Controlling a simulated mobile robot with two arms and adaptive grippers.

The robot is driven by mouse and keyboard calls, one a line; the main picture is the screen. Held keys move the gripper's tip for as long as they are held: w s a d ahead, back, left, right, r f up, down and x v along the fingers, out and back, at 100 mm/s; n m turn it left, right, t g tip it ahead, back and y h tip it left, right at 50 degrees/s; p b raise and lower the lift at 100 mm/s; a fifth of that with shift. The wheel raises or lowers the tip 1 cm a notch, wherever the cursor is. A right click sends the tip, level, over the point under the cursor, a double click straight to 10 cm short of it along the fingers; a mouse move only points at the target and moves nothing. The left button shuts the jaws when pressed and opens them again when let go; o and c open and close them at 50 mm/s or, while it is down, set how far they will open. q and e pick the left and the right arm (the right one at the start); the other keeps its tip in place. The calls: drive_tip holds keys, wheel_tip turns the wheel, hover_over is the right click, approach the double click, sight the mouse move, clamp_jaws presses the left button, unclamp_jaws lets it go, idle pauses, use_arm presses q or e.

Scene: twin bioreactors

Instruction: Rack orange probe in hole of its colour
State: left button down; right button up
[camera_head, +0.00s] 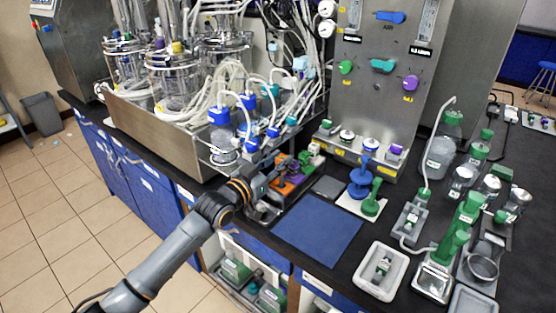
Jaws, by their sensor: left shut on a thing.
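My left gripper (279,168) reaches in from the lower left over the black bench, beside a small row of coloured parts. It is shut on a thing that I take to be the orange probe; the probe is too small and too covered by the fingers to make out. The row, which looks like the probe rack, has an orange part (286,187) nearest my gripper, then a purple part (295,178) and a green part (306,158) farther back. Its holes are too small to see. I cannot tell whether the held thing touches the rack. My right gripper is not in view.
A blue mat (318,229) lies clear to the right of the gripper. Glass bioreactors with tubing (175,75) and blue-capped bottles (220,117) stand close behind. A steel control panel (385,85) rises at the back. A white tray (361,273) and green-capped bottles fill the right side.

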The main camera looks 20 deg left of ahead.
use_arm(q)
drive_tip(key=shift+f, duration=0.2)
idle(0.5)
drive_tip(key=shift+f+b, duration=0.35)
drive_tip(key=shift+f, duration=0.2)
drive_tip(key=shift+f, duration=0.1)
idle(0.3)
drive_tip(key=shift+f+b, duration=0.4)
drive_tip(key=shift+f, duration=0.3)
drive_tip(key=shift+f, duration=0.35)
drive_tip(key=shift+f+b, duration=0.3)
drive_tip(key=shift+f, duration=0.2)
idle(0.7)
drive_tip(key=c, duration=1)
unclamp_jaws()
